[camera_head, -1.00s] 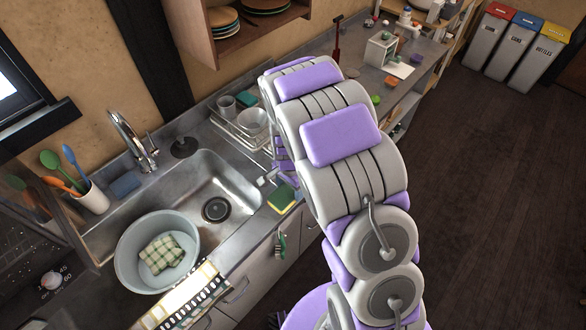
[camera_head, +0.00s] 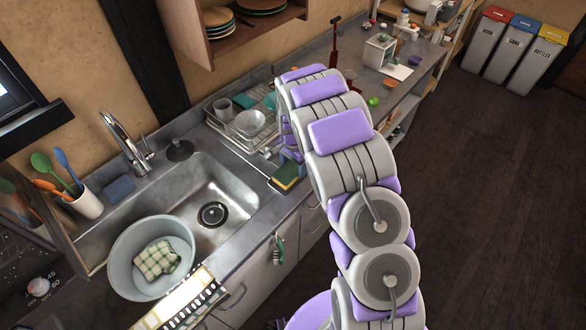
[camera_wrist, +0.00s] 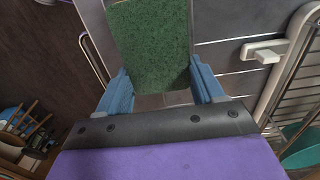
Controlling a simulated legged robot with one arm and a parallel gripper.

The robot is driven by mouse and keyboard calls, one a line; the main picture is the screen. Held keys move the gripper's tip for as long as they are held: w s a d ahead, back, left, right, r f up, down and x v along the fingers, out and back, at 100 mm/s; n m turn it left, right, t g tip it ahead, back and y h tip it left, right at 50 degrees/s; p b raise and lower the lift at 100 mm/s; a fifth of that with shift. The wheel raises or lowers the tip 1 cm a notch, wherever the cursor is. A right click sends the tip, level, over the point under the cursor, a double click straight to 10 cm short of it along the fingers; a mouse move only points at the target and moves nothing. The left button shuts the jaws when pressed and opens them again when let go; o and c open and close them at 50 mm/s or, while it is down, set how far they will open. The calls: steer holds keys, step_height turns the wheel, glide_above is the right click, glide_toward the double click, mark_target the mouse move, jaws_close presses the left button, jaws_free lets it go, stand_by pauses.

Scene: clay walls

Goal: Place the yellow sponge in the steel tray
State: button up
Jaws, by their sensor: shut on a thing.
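The yellow sponge (camera_head: 286,177) has a green scouring side and shows at the counter's front edge, right of the sink. My gripper (camera_head: 290,158) is at its upper end, partly hidden by my arm. In the wrist view, my gripper's blue fingers (camera_wrist: 160,78) are shut on the sponge (camera_wrist: 152,40), whose green face fills the space between them. Whether the sponge touches the counter is unclear. I cannot make out a separate steel tray; a wire dish rack (camera_head: 227,132) with dishes stands behind the sponge, partly hidden by my arm.
The steel sink (camera_head: 236,196) lies left of the sponge, with a grey basin (camera_head: 120,268) holding a checked cloth. A blue sponge (camera_head: 119,189) lies by the faucet (camera_head: 126,146). A green-handled brush (camera_head: 278,250) hangs on the cabinet front. The floor at right is clear.

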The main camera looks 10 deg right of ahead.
steer(key=shift+f, duration=0.95)
steer(key=shift+r, duration=0.1)
steer(key=o, duration=1)
